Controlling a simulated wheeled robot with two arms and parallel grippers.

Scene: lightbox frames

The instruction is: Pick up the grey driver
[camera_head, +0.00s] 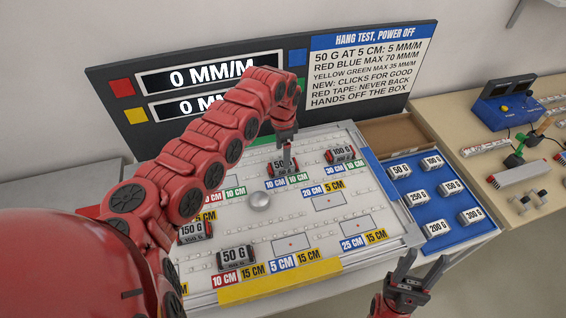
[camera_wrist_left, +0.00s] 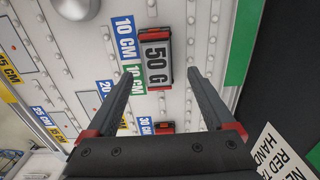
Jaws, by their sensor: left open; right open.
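A grey ribbed block with a red end (camera_head: 516,174) lies on the bench at the right; it may be the grey driver, but I cannot tell for sure. My left gripper (camera_head: 287,165) is open above the white board, at a block marked 50 G (camera_head: 276,167). In the left wrist view this 50 G block (camera_wrist_left: 155,62) shows between and just beyond the open fingertips (camera_wrist_left: 160,80); I see no grip on it. My right gripper (camera_head: 405,275) is open and empty, in front of the blue tray.
The white board (camera_head: 235,275) carries more weight blocks, centimetre labels and a silver dome (camera_head: 259,201). A blue tray (camera_head: 441,236) holds several weights beside an open brown box (camera_head: 400,131). A green-handled tool (camera_head: 514,158) and a blue box (camera_head: 505,108) stand on the right bench.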

